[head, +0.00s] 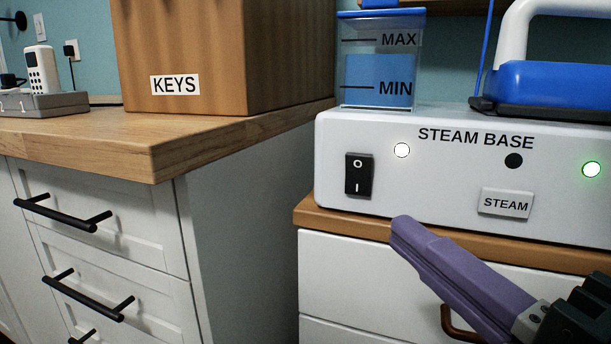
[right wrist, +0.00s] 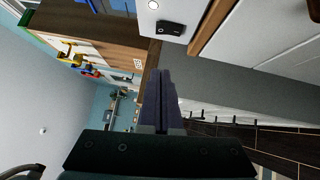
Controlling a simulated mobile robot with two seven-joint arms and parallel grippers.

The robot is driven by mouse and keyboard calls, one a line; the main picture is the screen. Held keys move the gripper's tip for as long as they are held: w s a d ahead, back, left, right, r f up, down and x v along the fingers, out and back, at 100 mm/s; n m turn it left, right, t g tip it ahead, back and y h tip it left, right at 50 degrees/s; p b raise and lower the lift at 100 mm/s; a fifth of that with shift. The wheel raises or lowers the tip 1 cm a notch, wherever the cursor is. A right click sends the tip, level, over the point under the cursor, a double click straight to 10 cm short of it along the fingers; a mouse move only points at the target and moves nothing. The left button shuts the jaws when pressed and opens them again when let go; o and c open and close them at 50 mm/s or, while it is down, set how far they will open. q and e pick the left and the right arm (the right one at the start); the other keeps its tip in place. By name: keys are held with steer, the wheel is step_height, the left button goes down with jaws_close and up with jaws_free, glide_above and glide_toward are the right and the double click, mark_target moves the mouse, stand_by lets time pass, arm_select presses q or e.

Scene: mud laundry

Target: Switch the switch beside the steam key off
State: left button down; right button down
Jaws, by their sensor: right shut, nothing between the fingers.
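A black rocker switch (head: 359,175) with O and I marks sits on the left of the white steam base (head: 450,165). The STEAM key (head: 506,203) is a light grey button at its right. A white light (head: 402,150) glows beside the switch, and a green-ringed light (head: 591,169) glows at the far right. My right gripper (head: 402,228) is shut and empty, below and right of the switch, apart from it. In the right wrist view, the switch (right wrist: 171,27) lies beyond the closed fingertips (right wrist: 161,72). My left gripper is not in view.
A water tank (head: 380,60) and a blue iron (head: 550,82) stand on the base. A wooden KEYS box (head: 225,50) stands on the counter (head: 90,135) at left. Drawers with black handles (head: 62,215) are below. The space before the switch is clear.

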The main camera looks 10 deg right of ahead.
glide_toward(350, 163)
steer(key=w+a, duration=0.3)
steer(key=a, duration=0.1)
steer(key=shift+w+d+b, duration=0.35)
steer(key=shift+w+d, duration=0.5)
steer(key=shift+w, duration=0.05)
steer(key=shift+w+d+r, duration=0.15)
steer(key=shift+w+d, duration=0.25)
steer(key=shift+w, duration=0.15)
steer(key=r+p, duration=0.1)
steer(key=p, duration=0.2)
steer(key=shift+w+d+r, duration=0.1)
steer(key=shift+w+d, duration=0.05)
steer(key=shift+w, duration=0.05)
steer(key=shift+f+g+b, duration=0.3)
steer(key=shift+f+b, duration=0.15)
steer(key=shift+f, duration=0.05)
steer(key=shift+r, duration=0.1)
